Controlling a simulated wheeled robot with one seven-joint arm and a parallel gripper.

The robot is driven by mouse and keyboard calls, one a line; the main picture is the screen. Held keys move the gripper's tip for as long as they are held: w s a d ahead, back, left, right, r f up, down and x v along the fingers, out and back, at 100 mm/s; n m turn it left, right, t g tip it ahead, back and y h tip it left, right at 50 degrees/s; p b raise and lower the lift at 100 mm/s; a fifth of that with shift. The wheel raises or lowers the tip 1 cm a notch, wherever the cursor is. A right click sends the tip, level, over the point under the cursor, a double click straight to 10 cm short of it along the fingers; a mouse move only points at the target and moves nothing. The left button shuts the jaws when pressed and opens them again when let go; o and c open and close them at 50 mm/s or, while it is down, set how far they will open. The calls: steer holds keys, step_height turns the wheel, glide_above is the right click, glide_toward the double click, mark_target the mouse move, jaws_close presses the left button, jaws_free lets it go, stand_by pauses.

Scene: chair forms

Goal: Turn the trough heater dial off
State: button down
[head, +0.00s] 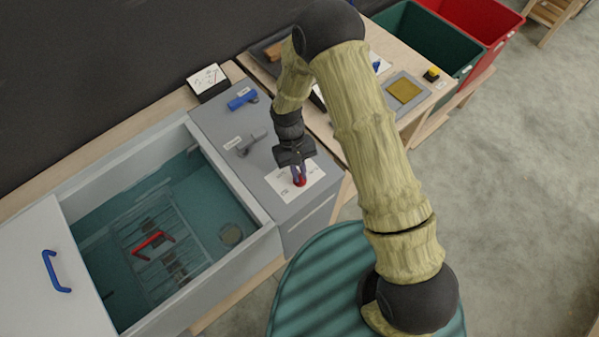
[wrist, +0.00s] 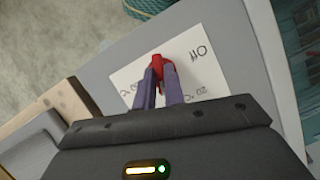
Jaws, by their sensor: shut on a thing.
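The red heater dial (head: 300,182) sits on a white label card (head: 286,186) on the grey panel to the right of the water trough. In the wrist view the dial (wrist: 157,60) shows between and past my fingertips. My gripper (wrist: 159,78) points down at it with its purple fingers shut on the dial. The card (wrist: 190,88) reads "Off" on its right side, with temperature marks lower down. The dial's pointing direction is partly hidden by the fingers. My gripper also shows in the head view (head: 299,172).
The trough (head: 95,215) holds water, a rack and a red handle (head: 153,242). A blue lever (head: 242,99) and a grey lever (head: 251,143) stand on the panel behind the dial. Green (head: 424,40) and red (head: 480,20) bins stand at the back right.

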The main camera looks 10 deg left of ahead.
steer(key=n+t+b, duration=0.1)
steer(key=n, duration=0.2)
steer(key=n+t+h+b, duration=0.1)
steer(key=n, duration=0.2)
steer(key=shift+s+a+n+h, duration=0.1)
steer(key=shift+a+n+h, duration=0.05)
steer(key=shift+n+h, duration=0.15)
steer(key=n+t+b, duration=0.2)
steer(key=n, duration=0.4)
steer(key=shift+s+b, duration=0.15)
steer(key=shift+b, duration=0.15)
steer(key=n+t+b, duration=0.1)
steer(key=n, duration=0.1)
steer(key=n+t+b, duration=0.1)
steer(key=n+b, duration=0.1)
steer(key=shift+s+f+n, duration=0.15)
steer(key=shift+n, duration=0.25)
steer(key=shift+n+t+y+b, duration=0.6)
steer(key=shift+n+b, duration=0.95)
steer(key=shift+n, duration=0.35)
steer(key=shift+r, duration=0.2)
steer(key=c, duration=1.5)
jaws_free()
steer(key=shift+s, duration=0.1)
